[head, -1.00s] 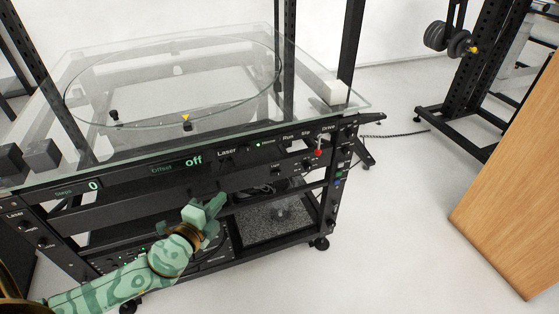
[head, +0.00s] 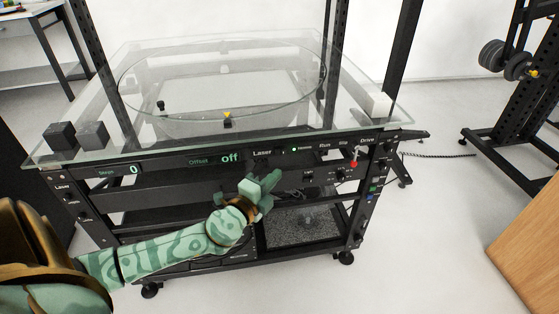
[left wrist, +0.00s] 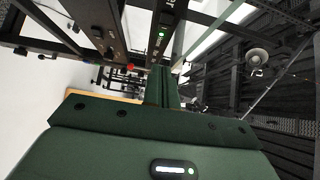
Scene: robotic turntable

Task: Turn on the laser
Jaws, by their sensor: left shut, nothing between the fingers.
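I cannot tell whether the fingers touch anything. My right gripper is out of view.
A glass top (head: 100,130) with a round disc covers the rack, with two dark cubes (head: 75,135) at its left. A red-tipped control (head: 354,163) sits near "Drive". Dark uprights rise around the glass.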

